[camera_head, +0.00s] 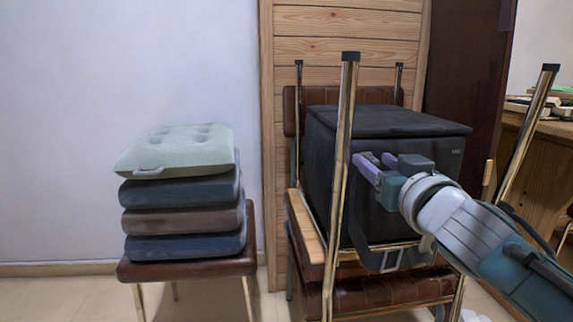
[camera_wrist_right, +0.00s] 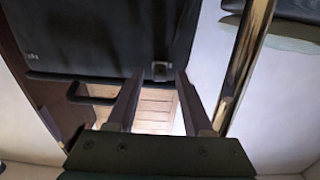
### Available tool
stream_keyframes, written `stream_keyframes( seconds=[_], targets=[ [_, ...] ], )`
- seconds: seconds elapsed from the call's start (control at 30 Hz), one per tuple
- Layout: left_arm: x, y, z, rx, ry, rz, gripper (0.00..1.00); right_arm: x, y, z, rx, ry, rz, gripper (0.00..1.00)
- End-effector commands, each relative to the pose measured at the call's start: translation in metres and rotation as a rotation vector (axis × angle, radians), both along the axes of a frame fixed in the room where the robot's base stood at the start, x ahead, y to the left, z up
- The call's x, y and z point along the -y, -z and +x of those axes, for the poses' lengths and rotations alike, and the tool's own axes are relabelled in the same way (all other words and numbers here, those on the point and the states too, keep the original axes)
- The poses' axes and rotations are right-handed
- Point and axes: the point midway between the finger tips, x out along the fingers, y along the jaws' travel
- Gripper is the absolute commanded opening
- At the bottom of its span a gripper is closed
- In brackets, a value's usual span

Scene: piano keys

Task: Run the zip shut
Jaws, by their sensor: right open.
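A large black box-shaped bag (camera_head: 430,165) with a flat top sits on stacked chairs in the head view. In the right wrist view its dark face (camera_wrist_right: 95,35) appears upside down, with a small pale logo at the left. A small grey tab (camera_wrist_right: 160,71), which looks like the zip pull, shows near the bag's edge between my fingertips. My right gripper (camera_head: 373,160) is in front of the bag, near its upper left front. Its two fingers, also in the right wrist view (camera_wrist_right: 160,77), are apart, one on each side of the tab. I cannot tell whether they touch it. My left gripper is out of view.
A chair leg (camera_head: 342,165) rises just left of my right gripper; another leg (camera_head: 527,130) stands at the right. A strap with a buckle (camera_head: 390,260) hangs below the bag. Several cushions (camera_head: 185,190) are stacked on a chair at the left.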

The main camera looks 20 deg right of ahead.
Motion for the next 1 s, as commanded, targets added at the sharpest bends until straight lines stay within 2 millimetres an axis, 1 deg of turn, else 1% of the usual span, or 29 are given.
stream_keyframes(
  seconds=[0.1, 0.33, 0.7, 0.8, 1.0],
  targets=[
    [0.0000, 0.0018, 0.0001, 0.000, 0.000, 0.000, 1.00, 0.0014, -0.0001, 0.0045, 0.000, 0.001, 0.000, 0.51],
    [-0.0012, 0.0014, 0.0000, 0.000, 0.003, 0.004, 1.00, 0.0014, -0.0003, 0.0046, -0.001, 0.001, 0.000, 0.51],
    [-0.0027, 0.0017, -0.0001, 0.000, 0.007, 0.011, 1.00, 0.0013, -0.0003, 0.0044, 0.000, 0.001, 0.000, 0.10],
    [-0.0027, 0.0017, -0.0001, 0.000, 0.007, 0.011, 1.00, 0.0013, -0.0003, 0.0044, 0.000, 0.001, 0.000, 0.00],
    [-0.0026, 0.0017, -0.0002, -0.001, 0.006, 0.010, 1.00, 0.0011, -0.0003, 0.0044, 0.000, 0.001, 0.000, 0.00]
  ],
)
